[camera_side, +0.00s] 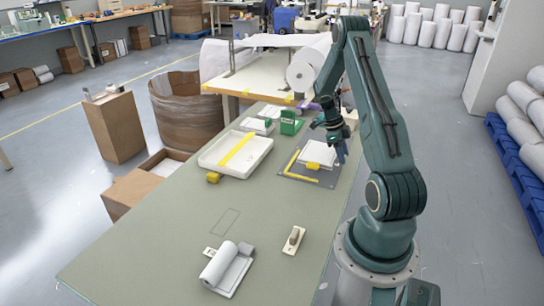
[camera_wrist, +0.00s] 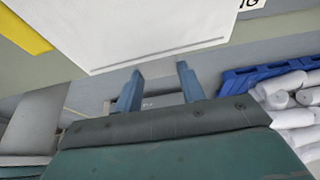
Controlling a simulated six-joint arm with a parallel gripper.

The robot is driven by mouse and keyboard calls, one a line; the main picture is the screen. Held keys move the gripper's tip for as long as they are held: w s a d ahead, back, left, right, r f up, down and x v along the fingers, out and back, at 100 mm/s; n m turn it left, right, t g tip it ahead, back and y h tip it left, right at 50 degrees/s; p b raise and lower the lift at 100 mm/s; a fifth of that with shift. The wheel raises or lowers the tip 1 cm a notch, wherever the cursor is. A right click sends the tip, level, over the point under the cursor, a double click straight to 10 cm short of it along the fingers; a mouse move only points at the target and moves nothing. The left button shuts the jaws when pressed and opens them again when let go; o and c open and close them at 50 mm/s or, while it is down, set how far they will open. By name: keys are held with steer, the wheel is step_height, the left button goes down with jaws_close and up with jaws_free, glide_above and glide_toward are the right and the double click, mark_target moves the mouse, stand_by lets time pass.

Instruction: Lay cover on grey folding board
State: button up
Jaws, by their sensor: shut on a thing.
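The grey folding board (camera_side: 325,178) lies on the green table, with a yellow L-shaped strip along its left and front edges. The white cover (camera_side: 318,153) is over the board, its near side beside a small yellow block (camera_side: 313,167). In the wrist view the cover (camera_wrist: 150,30) fills the upper middle, with a thin grey line near its edge. My gripper (camera_side: 341,155) is at the cover's right edge, pointing down. In the wrist view my gripper's two fingers (camera_wrist: 158,85) reach that edge, shut on the cover. Whether the cover touches the board fully is unclear.
A white tray with a yellow band (camera_side: 236,152) lies left of the board. A green box (camera_side: 290,123) stands behind it. A white roll on a plate (camera_side: 228,268) and a small holder (camera_side: 294,240) lie at the front. The table middle is mostly clear.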

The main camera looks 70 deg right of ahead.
mark_target(340, 171)
steer(key=shift+f, duration=2.1)
steer(key=shift+f, duration=0.1)
steer(key=o, duration=1.2)
steer(key=v, duration=1.1)
steer(key=shift+w+r, duration=0.15)
steer(key=shift+r, duration=0.1)
steer(key=shift+w+r, duration=0.1)
steer(key=shift+r, duration=0.2)
